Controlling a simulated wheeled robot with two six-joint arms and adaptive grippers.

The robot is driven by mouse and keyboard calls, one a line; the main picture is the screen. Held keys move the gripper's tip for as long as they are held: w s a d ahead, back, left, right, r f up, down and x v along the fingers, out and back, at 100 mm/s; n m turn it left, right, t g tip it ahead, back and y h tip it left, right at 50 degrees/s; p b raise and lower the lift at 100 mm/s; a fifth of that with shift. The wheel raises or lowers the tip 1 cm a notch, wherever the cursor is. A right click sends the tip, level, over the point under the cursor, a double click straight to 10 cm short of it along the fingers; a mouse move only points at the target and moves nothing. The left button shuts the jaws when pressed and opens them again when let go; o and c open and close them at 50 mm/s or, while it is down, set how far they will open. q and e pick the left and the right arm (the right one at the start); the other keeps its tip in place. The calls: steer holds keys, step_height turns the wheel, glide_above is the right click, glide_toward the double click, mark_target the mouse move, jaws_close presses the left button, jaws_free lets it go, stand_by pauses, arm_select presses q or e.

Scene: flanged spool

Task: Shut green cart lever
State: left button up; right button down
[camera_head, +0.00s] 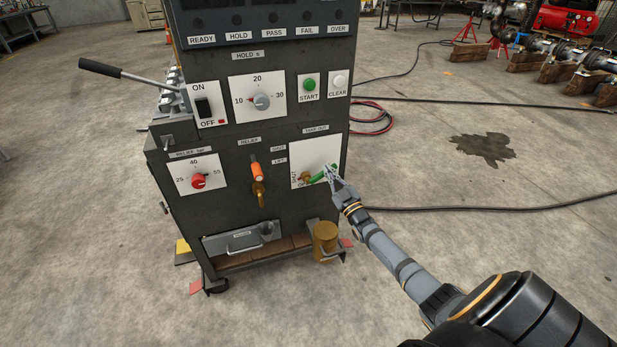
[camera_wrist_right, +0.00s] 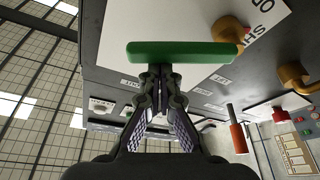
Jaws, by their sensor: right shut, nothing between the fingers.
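The green lever (camera_head: 321,175) is on a white plate on the cart's front panel, at the lower right. It runs from a brass pivot (camera_head: 305,177) to the right and slightly up. In the right wrist view the green lever (camera_wrist_right: 180,52) lies across the picture, with its brass hub (camera_wrist_right: 230,32) at its right end. My right gripper (camera_head: 331,174) is at the lever's outer part, its fingers shut and empty. In the wrist view its fingertips (camera_wrist_right: 160,70) meet the lever's lower edge; I cannot tell whether they touch. My left gripper is out of view.
The dark cart (camera_head: 225,150) also carries an orange-handled relief lever (camera_head: 257,172) left of the green one, a red knob (camera_head: 198,181) and a brass cylinder (camera_head: 326,238) low at the right. The floor (camera_head: 460,250) right of the cart is open, with a dark cable crossing it.

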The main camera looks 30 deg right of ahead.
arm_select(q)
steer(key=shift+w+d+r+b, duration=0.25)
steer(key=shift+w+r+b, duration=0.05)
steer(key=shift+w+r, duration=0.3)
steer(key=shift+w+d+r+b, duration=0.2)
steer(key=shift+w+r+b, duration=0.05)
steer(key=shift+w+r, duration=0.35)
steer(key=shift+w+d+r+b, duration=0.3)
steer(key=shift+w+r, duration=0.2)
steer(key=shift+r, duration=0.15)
arm_select(e)
steer(key=shift+s+d+f+m+h, duration=0.1)
steer(key=shift+d+f+m+h, duration=0.15)
steer(key=shift+f+m+h, duration=0.7)
steer(key=shift+s+d+f+m+h, duration=0.1)
steer(key=shift+d+f+m+h, duration=0.15)
steer(key=shift+m, duration=1.4)
steer(key=shift+d+f+m+h, duration=0.3)
steer(key=shift+f+m+h, duration=0.25)
steer(key=shift+m, duration=0.75)
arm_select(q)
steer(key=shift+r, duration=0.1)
